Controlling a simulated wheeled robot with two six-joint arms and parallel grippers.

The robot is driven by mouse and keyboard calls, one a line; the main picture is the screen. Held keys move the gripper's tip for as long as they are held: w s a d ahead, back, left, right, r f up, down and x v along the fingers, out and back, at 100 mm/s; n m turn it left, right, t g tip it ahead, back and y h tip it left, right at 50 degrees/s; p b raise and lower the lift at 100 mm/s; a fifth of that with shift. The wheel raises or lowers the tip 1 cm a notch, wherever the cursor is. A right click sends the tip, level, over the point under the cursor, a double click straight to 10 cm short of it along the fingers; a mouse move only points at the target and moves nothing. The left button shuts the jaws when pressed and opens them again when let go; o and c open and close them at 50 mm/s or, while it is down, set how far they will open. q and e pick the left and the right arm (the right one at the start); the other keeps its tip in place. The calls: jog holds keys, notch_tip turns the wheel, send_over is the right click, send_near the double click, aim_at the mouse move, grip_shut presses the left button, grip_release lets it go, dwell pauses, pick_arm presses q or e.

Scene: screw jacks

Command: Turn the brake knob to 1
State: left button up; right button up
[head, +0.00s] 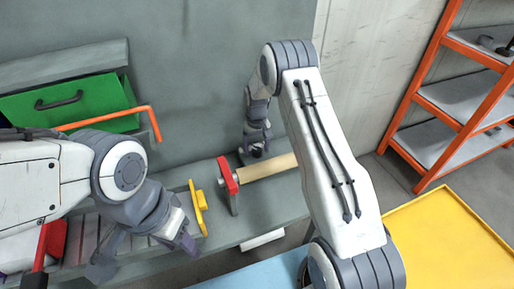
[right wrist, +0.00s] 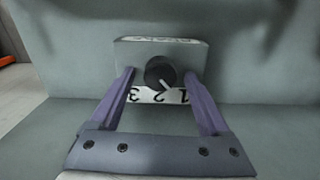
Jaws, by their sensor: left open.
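The brake knob (right wrist: 160,73) is black and round with a white pointer line, mounted on a grey box (right wrist: 190,55) in the right wrist view. A white label (right wrist: 158,96) below it carries 3, 2 and 1, upside down. The pointer slants down and right, between 2 and 1. My right gripper (right wrist: 158,76) is open, with its purple fingers on either side of the knob and a gap to it on both sides. I cannot make out the knob in the head view. My left gripper (head: 145,255) is open and empty at the lower left.
A red block with a beige cylinder (head: 268,167) and a yellow part (head: 198,207) are on the grey bench. A green drawer (head: 75,104) and an orange bar (head: 110,116) are at the left. An orange shelf rack (head: 440,120) and a yellow surface (head: 450,240) are at the right.

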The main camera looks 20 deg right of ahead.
aim_at(257, 149)
notch_tip(257, 149, up, 10)
jog(key=b, duration=0.1)
jog(key=shift+r, duration=0.2)
dwell(0.4)
